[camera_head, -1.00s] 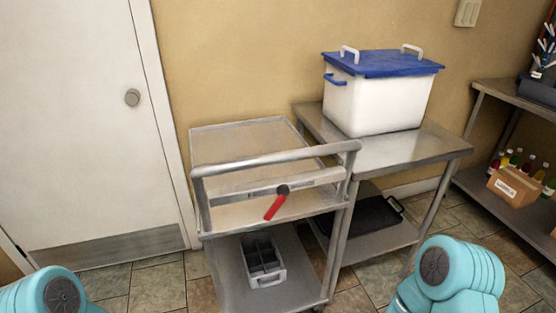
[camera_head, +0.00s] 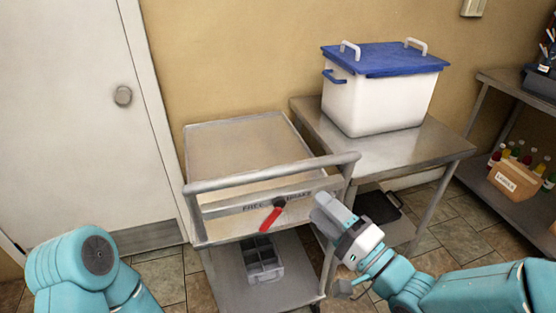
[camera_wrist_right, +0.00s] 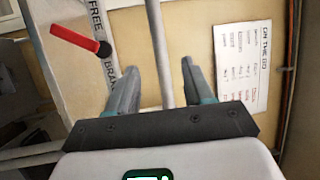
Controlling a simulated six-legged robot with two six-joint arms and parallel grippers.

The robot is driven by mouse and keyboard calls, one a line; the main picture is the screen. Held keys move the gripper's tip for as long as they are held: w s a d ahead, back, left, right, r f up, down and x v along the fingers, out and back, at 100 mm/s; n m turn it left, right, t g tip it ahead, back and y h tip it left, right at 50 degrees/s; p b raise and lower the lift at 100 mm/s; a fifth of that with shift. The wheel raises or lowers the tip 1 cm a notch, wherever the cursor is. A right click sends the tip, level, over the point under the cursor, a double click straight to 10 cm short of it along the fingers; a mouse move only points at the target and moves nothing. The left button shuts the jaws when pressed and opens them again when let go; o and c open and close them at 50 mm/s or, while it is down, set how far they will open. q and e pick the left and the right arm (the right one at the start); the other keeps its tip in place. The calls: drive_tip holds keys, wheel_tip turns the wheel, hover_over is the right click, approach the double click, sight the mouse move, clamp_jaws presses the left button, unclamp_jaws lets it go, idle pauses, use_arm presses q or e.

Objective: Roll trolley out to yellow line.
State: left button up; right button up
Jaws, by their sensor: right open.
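The metal trolley (camera_head: 235,208) stands against the wall, left of the steel table, with an empty top tray. Its push handle (camera_head: 270,172) runs across the near side. Below the handle is a brake plate marked FREE, its other word partly covered, with a red lever (camera_head: 270,219) pointing down-left. My right gripper (camera_head: 322,232) is open near the handle's right end. In the right wrist view a bar (camera_wrist_right: 158,45) of the trolley appears between the open fingers; I cannot tell if they touch it. My left gripper is out of view. No yellow line shows.
A grey divided caddy (camera_head: 263,262) sits on the trolley's lower shelf. A door (camera_head: 80,110) is at left; a shelf (camera_head: 520,185) with bottles is at right.

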sight(284, 174)
drive_tip(key=p+x, duration=0.2)
drive_tip(key=x, duration=1.2)
drive_tip(key=shift+w+a, duration=0.15)
drive_tip(key=shift+a, duration=0.05)
drive_tip(key=shift+w+a, duration=0.1)
drive_tip(key=shift+w, duration=0.15)
drive_tip(key=shift+s, duration=0.1)
drive_tip(key=shift+c, duration=0.4)
clamp_jaws()
